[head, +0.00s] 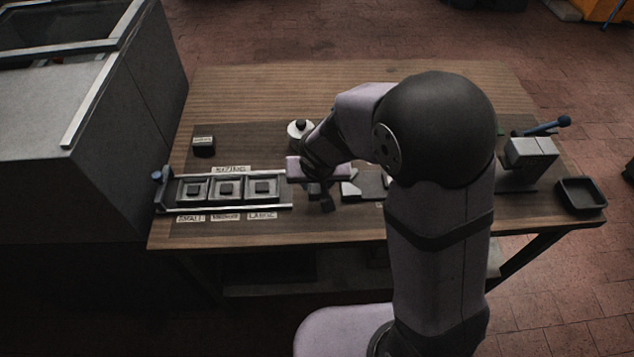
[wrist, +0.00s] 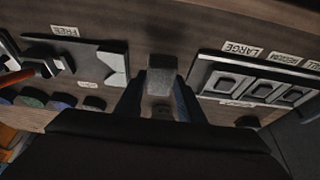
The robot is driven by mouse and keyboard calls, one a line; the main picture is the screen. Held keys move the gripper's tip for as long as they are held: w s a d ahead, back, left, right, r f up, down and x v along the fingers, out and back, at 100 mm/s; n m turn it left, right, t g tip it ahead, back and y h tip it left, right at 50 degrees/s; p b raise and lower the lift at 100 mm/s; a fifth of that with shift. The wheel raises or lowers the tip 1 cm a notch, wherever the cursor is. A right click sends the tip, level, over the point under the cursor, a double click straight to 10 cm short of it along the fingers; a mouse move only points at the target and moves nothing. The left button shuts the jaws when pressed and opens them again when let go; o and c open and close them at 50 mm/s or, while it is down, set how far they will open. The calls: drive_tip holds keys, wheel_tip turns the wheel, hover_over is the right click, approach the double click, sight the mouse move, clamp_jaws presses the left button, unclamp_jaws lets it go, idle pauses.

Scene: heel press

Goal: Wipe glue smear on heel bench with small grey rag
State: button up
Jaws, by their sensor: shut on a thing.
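My gripper (head: 320,188) is over the middle of the bench, just right of the rack of sizes. In the wrist view my gripper (wrist: 160,100) points down at the bench top, its two fingers shut on a small grey block-shaped thing (wrist: 161,74), which looks like the grey rag. In the head view a small dark grey piece (head: 328,206) shows below the fingers. I cannot tell whether it touches the bench (head: 345,222). I cannot make out the glue smear in either view; the fingers and my arm hide part of the bench.
Left of my gripper is a rack (head: 227,190) with small, medium and large compartments. White and dark blocks (head: 351,191) lie close on the right. A white round pot (head: 299,130) stands behind. A press with a blue lever (head: 530,155) and a black tray (head: 581,195) are far right.

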drive_tip(key=shift+r+p, duration=1.3)
drive_tip(key=shift+r, duration=0.65)
drive_tip(key=shift+w, duration=0.1)
